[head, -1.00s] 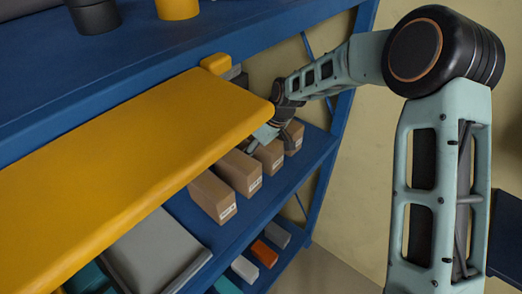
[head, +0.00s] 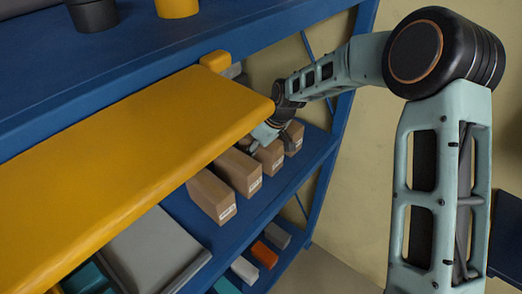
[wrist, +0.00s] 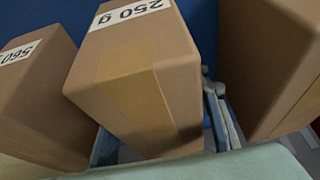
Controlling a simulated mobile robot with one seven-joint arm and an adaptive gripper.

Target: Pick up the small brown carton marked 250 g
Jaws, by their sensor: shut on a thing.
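The brown carton marked 250 g (wrist: 135,70) stands in the middle of the wrist view, its white label near the top edge. My gripper (wrist: 160,132) is shut on this carton, with a finger showing at each side of it. In the head view my gripper (head: 266,135) is at the row of cartons on the blue shelf, partly hidden by the yellow board. The carton labels are too small to read there. I cannot tell whether the held carton is clear of the shelf.
Brown cartons stand close on both sides, a left one (wrist: 35,100) and a right one (wrist: 270,60). A yellow board (head: 130,140) covers part of the blue shelf (head: 255,205). White, orange and grey boxes lie on a lower level.

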